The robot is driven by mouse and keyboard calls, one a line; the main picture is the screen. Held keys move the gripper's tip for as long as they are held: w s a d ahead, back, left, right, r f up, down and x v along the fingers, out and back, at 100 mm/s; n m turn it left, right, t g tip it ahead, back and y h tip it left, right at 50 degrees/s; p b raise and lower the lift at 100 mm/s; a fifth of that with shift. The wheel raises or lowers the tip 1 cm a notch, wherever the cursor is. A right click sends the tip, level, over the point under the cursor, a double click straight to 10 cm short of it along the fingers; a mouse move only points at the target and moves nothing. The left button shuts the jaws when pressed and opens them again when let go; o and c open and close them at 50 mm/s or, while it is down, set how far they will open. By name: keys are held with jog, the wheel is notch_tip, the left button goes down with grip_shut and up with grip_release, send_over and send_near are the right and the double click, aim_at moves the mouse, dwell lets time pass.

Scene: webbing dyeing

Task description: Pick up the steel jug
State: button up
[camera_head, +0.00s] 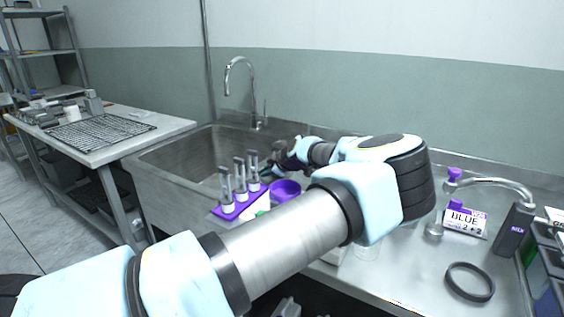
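My arm reaches from the bottom left across the view and bends back toward the sink. My gripper (271,168) is small and dark at the far end, by the right side of the sink. A greyish metal shape (280,148) shows just behind it, possibly the steel jug, but I cannot tell for sure. My arm and wrist hide much of the counter there. I cannot tell whether the fingers are open or touching anything.
A purple rack (239,204) with several tubes and a purple bowl (286,190) stand close to my gripper. The steel sink (160,160) has a tall faucet (253,95).

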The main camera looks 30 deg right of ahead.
grip_shut()
jog(key=shift+a, duration=0.1)
dwell(1.2)
